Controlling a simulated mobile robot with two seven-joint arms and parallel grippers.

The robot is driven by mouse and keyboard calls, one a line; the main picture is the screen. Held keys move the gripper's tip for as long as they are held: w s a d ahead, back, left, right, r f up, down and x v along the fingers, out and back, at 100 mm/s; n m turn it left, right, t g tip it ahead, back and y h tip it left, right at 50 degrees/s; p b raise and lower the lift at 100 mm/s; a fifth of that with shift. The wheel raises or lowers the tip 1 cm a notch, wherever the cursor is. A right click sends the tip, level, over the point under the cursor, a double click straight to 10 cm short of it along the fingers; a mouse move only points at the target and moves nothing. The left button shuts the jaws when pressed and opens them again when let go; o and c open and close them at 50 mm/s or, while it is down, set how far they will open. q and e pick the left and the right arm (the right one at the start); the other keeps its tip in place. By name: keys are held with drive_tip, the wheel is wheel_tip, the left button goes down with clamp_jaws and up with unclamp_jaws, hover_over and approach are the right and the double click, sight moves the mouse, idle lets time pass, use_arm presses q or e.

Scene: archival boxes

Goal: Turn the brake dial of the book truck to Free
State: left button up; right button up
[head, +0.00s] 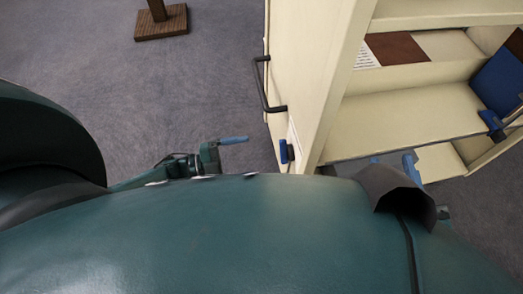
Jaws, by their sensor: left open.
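The brake dial (285,151) is a small blue knob low on the cream end panel of the book truck (308,65). Its markings are too small to read, so its setting cannot be told. My left gripper (222,147) is open and empty, left of the dial and apart from it. One blue finger points right toward the dial; my teal body hides part of the gripper. At the right, blue parts show by the truck shelf, and I cannot tell clearly which belong to my right gripper or whether it is open or shut.
A black handle (262,88) sticks out from the truck's end panel above the dial. The shelves hold a brown item (395,47) and a blue item (498,80). A wooden post base (161,22) stands at the back left. Grey carpet (130,95) left of the truck is clear.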

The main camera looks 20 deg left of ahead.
use_arm(q)
drive_tip(key=v, duration=0.3)
drive_tip(key=shift+s, duration=0.1)
idle(0.5)
